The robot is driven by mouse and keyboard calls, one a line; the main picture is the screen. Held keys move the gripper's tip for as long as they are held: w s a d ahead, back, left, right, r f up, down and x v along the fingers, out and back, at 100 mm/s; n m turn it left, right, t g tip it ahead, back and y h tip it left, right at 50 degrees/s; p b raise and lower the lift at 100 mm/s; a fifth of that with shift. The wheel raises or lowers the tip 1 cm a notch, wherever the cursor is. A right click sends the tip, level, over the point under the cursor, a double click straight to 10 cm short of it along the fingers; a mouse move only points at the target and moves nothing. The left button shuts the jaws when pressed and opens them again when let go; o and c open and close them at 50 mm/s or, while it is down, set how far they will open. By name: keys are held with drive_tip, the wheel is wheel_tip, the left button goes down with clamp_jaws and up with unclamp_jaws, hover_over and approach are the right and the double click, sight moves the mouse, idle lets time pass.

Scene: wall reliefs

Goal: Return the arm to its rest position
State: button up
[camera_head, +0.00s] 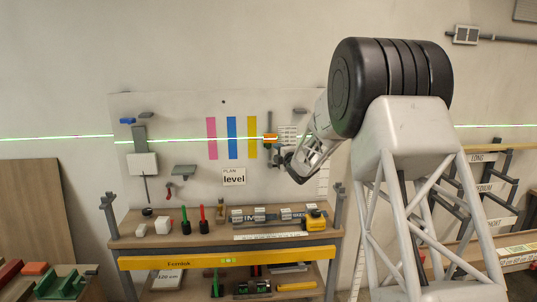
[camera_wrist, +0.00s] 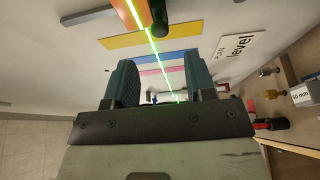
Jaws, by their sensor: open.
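My gripper (camera_head: 294,164) is in front of the right part of a pale wall board (camera_head: 200,185), below an orange block (camera_head: 271,139) on that board. In the wrist view its two dark teal fingers (camera_wrist: 160,85) stand wide apart with nothing between them. The orange block (camera_wrist: 128,12) shows beyond the fingers at the top of the wrist view, with a green laser line crossing it. My arm comes in from the right in the head view, from a white lattice column.
A workbench (camera_head: 210,237) with a yellow front rail stands below the board, holding several small tools. Pink, blue and yellow strips (camera_head: 231,138) and a "level" sign (camera_head: 233,177) are on the board. A shelf rack (camera_head: 490,190) stands at right.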

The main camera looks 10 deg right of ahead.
drive_tip(key=s+d+r+m+g+h, duration=0.2)
drive_tip(key=s+r+m, duration=0.15)
drive_tip(key=s, duration=0.65)
drive_tip(key=s+d+r+m+g+h, duration=0.1)
drive_tip(key=s+r+m+h, duration=0.15)
drive_tip(key=s+m, duration=0.45)
drive_tip(key=s+d+r+m+g+h, duration=0.2)
drive_tip(key=s+h, duration=0.1)
drive_tip(key=s, duration=0.9)
drive_tip(key=s+f+m+g, duration=0.2)
drive_tip(key=s+m+g, duration=0.1)
drive_tip(key=s, duration=1.2)
drive_tip(key=s+a+f+m+g, duration=0.1)
drive_tip(key=s+f+m+g, duration=0.2)
drive_tip(key=s, duration=1.1)
drive_tip(key=s+f+m+g, duration=0.3)
drive_tip(key=s+m, duration=0.1)
drive_tip(key=s, duration=1.1)
drive_tip(key=shift+s+a+f+y, duration=0.15)
drive_tip(key=shift+s+a+y, duration=0.2)
drive_tip(key=shift+a, duration=0.05)
